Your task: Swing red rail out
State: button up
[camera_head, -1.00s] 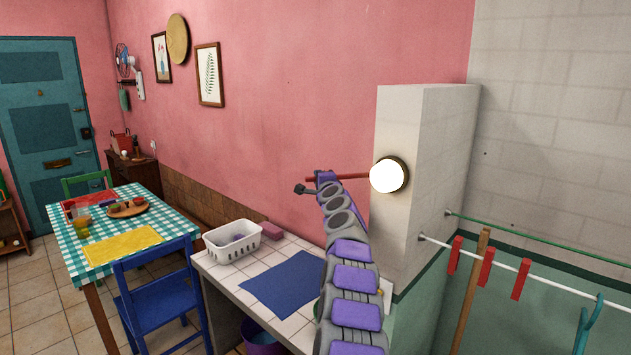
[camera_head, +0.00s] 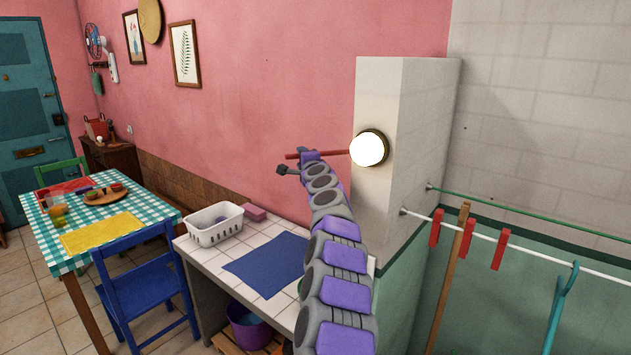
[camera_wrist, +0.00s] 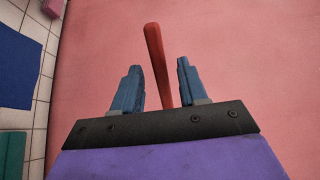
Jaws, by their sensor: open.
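The red rail (camera_head: 320,154) is a thin rod that shows beside the white pillar, level with the round lamp, against the pink wall. My gripper (camera_head: 285,170) is at the end of my purple and grey arm, close to the rail in the head view. In the wrist view the red rail (camera_wrist: 156,62) runs between the two blue fingers of my gripper (camera_wrist: 158,76). The fingers are open, with a gap on each side of the rail. The rail's lower part is hidden behind the gripper's dark plate.
The round lamp (camera_head: 368,148) is on the white pillar (camera_head: 380,95). A tiled counter (camera_head: 240,258) with a blue mat (camera_head: 266,263) and a white basket (camera_head: 215,228) lies below. A white rail (camera_head: 520,252) with red pegs is at right. A blue chair (camera_head: 145,290) stands at left.

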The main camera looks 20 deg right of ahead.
jog(key=s+a+b, duration=0.1)
jog(key=s, duration=1.3)
jog(key=shift+s+f, duration=0.25)
jog(key=shift+s, duration=0.05)
dwell(0.7)
